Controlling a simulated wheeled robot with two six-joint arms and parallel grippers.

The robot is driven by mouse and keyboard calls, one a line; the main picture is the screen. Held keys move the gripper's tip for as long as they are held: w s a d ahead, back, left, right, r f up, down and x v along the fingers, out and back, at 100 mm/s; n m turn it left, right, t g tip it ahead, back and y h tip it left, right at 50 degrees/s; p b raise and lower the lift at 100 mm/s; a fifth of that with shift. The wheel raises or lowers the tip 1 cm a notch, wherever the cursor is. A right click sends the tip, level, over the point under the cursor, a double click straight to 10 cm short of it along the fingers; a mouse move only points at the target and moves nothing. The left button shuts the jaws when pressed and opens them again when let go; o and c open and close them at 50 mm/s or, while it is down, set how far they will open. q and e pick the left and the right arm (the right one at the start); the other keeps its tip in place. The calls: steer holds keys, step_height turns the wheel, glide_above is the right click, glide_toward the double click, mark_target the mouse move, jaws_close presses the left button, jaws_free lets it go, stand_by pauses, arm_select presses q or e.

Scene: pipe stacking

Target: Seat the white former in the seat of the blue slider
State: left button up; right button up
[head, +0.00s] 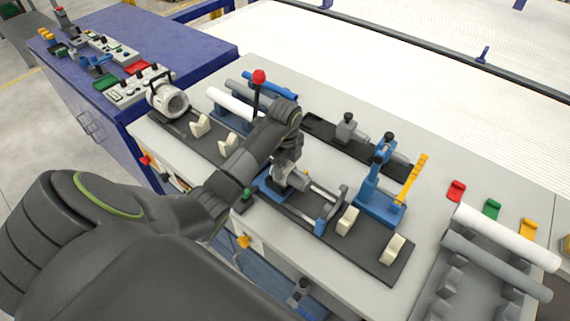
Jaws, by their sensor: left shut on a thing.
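My left gripper (289,172) is over the blue slider (266,187) on the near black rail. It is shut on a pale piece that seems to be the white former, mostly hidden by the jaws and wrist. The slider's seat is covered by the gripper, so I cannot tell whether the piece touches it. My right gripper is not in view.
Cream blocks (347,221) stand on the black rail (370,255). A blue upright press (378,190) stands behind. A red-knobbed lever (259,77) rises by the forearm. A white pipe (505,236) lies on a grey rack at right.

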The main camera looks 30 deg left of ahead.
arm_select(q)
steer(key=shift+f, duration=0.1)
steer(key=o, duration=1.4)
step_height(320, 180, up, 5)
steer(key=shift+r, duration=0.15)
step_height(320, 180, up, 12)
steer(key=p, duration=1.1)
